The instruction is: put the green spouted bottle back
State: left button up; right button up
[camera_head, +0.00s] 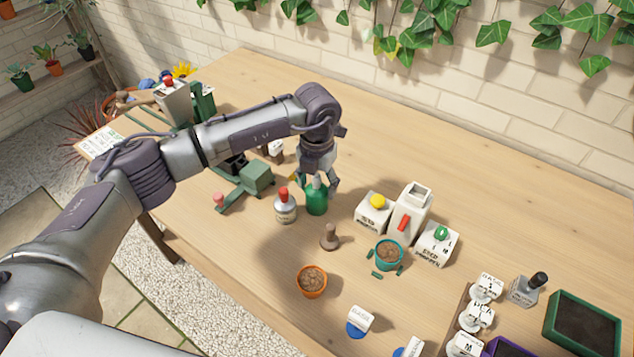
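The green spouted bottle (316,202) stands upright on the wooden table, just right of a grey bottle with a red top (285,206). My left gripper (317,184) points down over the green bottle from above. Its fingers are spread, one on each side of the bottle's narrow top. They look apart from the neck, though the far side is partly hidden. My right gripper is not in view.
A green press-like device (252,180) stands left of the bottles. A small brown stamp-like tool (330,237), an orange pot (312,280) and a teal pot (388,253) stand in front. White dispensers (408,212) are at right. The table behind is clear.

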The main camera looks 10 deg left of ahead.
pick_arm(q)
jog(key=shift+o, duration=0.7)
jog(key=shift+r, duration=0.55)
notch_tip(320, 180, up, 11)
jog(key=shift+r+b, duration=0.15)
jog(key=shift+b, duration=0.6)
